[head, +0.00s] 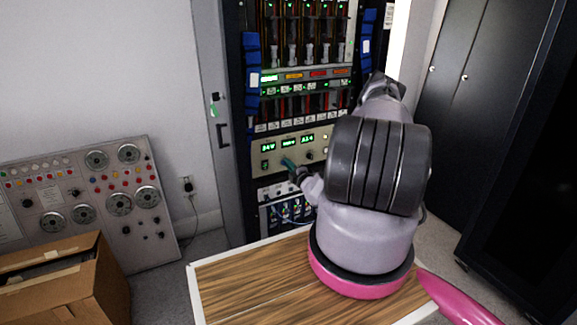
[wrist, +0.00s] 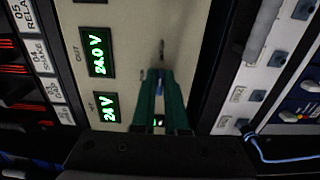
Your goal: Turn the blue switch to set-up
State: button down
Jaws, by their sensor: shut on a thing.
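My gripper (head: 288,163) is at the beige panel (head: 262,148) of the rack, below its green displays. In the wrist view its two green fingers (wrist: 158,78) reach onto the panel and are close together on a small switch. In the wrist view a small lever or mark (wrist: 162,48) shows on the panel just beyond the fingertips. The "24.0 V" display (wrist: 97,52) and the "24 V" display (wrist: 108,107) are left of the fingers.
The rack holds rows of modules above the panel, and a cable (wrist: 285,158) hangs at another panel beside it. A wood-topped table (head: 245,285) stands in front. A grey console (head: 90,190) and a cardboard box (head: 105,285) are at left. Dark cabinets (head: 470,110) stand at right.

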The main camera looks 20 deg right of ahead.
jog(key=shift+s+f, duration=0.1)
jog(key=c, duration=0.9)
grip_release()
jog(key=shift+c, duration=0.2)
jog(key=s, duration=1)
jog(key=shift+s+d, duration=0.2)
jog(key=shift+s, duration=0.2)
